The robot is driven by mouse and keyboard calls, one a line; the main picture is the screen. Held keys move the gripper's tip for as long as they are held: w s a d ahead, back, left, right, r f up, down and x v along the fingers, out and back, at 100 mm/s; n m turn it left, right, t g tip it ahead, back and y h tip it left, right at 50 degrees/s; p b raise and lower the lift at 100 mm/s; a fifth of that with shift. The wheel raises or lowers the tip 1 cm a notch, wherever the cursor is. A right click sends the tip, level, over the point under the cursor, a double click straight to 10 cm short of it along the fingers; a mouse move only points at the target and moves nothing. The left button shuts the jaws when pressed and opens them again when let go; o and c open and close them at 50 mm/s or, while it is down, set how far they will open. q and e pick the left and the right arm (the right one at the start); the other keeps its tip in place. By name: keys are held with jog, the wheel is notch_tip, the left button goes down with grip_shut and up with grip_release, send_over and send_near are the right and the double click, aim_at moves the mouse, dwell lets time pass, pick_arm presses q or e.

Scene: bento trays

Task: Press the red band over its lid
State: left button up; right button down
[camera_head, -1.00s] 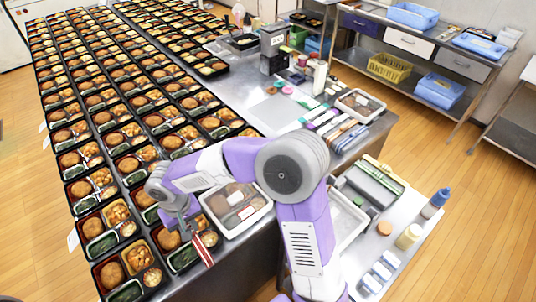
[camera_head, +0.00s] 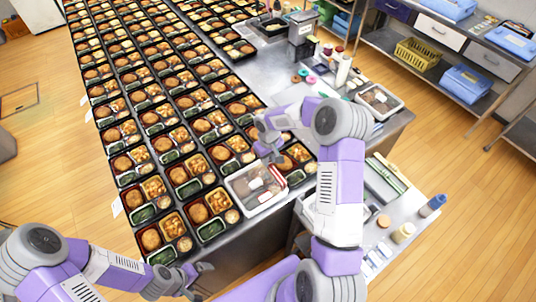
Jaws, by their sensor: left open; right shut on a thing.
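My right gripper (camera_head: 271,156) points down over the bento rows and is shut on the red band (camera_head: 278,177), a thin red-and-white strip. The strip shows beside a white-rimmed tray (camera_head: 243,205); whether it touches the tray or a bento box is too small to tell. I cannot make out which lid belongs to the band. Bento boxes (camera_head: 189,180) with a brown patty, orange food, greens and a pale side dish stand in rows. My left gripper (camera_head: 208,277) is open and empty, low near the front end of the table, close to the nearest boxes.
The long metal table (camera_head: 232,253) is packed with boxes on its left. A dark device (camera_head: 302,38), small jars and another white-rimmed tray (camera_head: 380,100) stand on its right side. A side cart (camera_head: 415,205) holds bottles. Shelving with blue and yellow baskets (camera_head: 417,54) stands behind.

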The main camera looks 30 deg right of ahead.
jog(key=shift+f+b, duration=1.3)
jog(key=shift+f, duration=1)
jog(key=shift+f+b, duration=0.3)
jog(key=shift+b, duration=0.05)
jog(key=shift+f+b, duration=0.15)
jog(key=shift+b, duration=0.2)
jog(key=shift+f+b, duration=0.25)
jog(key=shift+b, duration=0.05)
jog(key=shift+f, duration=0.15)
jog(key=shift+f+b, duration=1.4)
jog(key=shift+b, duration=0.05)
jog(key=shift+f, duration=0.1)
